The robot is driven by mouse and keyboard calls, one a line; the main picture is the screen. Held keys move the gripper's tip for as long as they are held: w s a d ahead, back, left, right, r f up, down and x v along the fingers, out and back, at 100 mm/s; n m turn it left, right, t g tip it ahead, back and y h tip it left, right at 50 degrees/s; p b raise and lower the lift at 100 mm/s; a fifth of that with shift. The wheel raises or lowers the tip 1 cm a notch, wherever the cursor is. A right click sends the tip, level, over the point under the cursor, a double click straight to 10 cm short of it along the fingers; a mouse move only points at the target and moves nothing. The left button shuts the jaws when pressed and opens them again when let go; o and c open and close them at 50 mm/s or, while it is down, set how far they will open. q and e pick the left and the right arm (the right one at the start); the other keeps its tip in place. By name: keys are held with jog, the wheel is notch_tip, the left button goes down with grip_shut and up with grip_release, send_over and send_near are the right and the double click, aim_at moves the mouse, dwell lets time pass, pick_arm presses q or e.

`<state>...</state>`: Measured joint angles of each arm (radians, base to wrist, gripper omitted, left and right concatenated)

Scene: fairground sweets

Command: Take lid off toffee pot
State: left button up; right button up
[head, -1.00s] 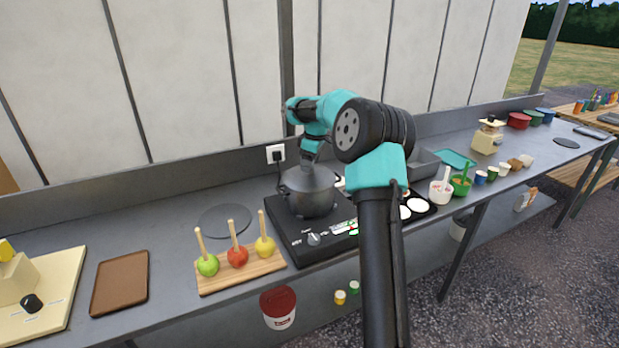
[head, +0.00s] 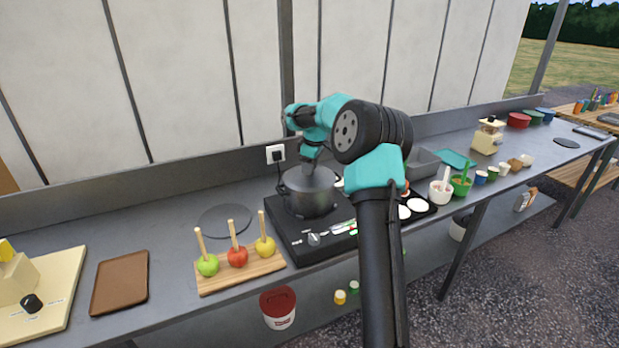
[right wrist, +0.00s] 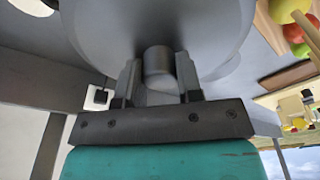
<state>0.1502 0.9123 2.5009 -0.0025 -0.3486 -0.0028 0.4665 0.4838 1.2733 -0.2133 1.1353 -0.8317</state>
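The dark grey toffee pot (head: 312,203) stands on the black hob, with its grey lid (head: 299,178) on or just over its rim; I cannot tell if there is a gap. My right gripper (head: 311,164) points down from above at the middle of the lid. In the right wrist view the fingers (right wrist: 158,75) stand on both sides of the lid's round knob (right wrist: 158,62), close against it, and look shut on it. The lid's disc (right wrist: 215,25) fills the top of that view. My left gripper is not in view.
The black hob (head: 288,233) has a control panel at its front. Candy apples on a wooden board (head: 240,278) and a dark round mat (head: 224,220) lie to its left. A grey tray (head: 424,162) and small tubs stand to the right. The wall is close behind.

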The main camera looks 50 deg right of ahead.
jog(key=c, duration=0.5)
jog(key=shift+r, duration=0.1)
jog(key=shift+r, duration=1.55)
jog(key=shift+s+a+r, duration=0.1)
jog(key=shift+r, duration=0.05)
jog(key=s+a, duration=0.3)
jog(key=a, duration=0.1)
jog(key=s+a+r, duration=0.1)
jog(key=s+a, duration=0.6)
jog(key=shift+s+a+r, duration=0.15)
jog(key=shift+a+r, duration=0.05)
jog(key=shift+a, duration=0.2)
